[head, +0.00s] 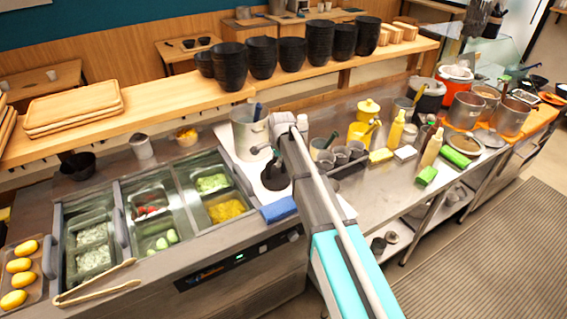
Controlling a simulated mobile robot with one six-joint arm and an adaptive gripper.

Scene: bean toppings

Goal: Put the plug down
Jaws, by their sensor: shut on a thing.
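My arm link hides part of the counter to the right of the gripper.
A metal pot (250,134) stands just behind my gripper. A folded blue cloth (279,209) lies in front of it. Food bins (212,184) are sunk in the counter to the left. Grey containers (341,156) and a yellow dispenser (367,117) stand to the right.

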